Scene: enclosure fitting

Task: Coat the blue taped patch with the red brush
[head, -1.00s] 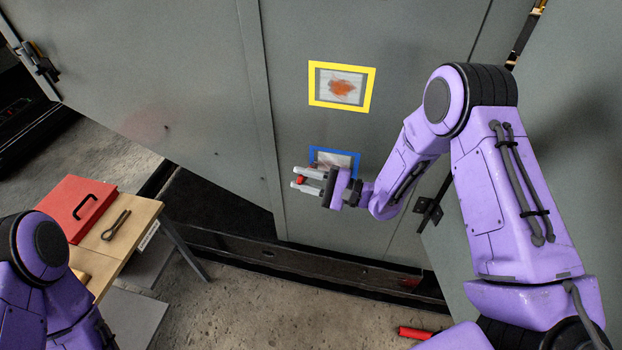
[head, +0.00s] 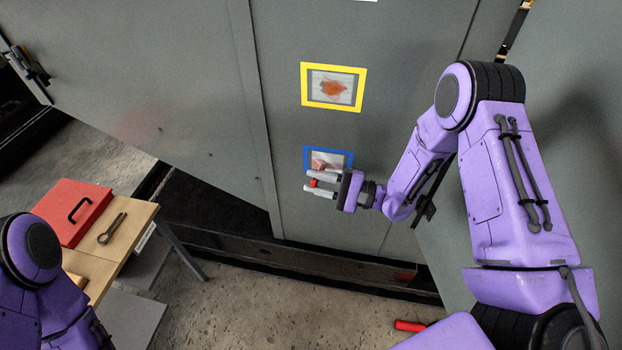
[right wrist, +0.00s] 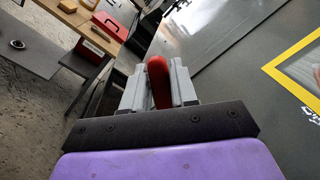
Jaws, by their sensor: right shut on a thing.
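The blue taped patch (head: 343,155) is a blue tape frame around a pale area with a reddish smear, low on the grey cabinet panel. My right gripper (head: 320,183) is in front of the patch's lower part and hides some of it. It is shut on the red brush (head: 314,183); red shows between and just above the fingers. In the right wrist view the brush's red handle (right wrist: 158,82) stands between the grey fingers. I cannot tell whether the bristles touch the panel. My left arm shows at the lower left, but its gripper is out of view.
A yellow taped frame (head: 304,87) around a rust-coloured spot is above the blue one. A wooden table (head: 131,240) at left bears a red box (head: 72,212) and a dark tool (head: 112,229). A red cylinder (head: 410,326) lies on the floor.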

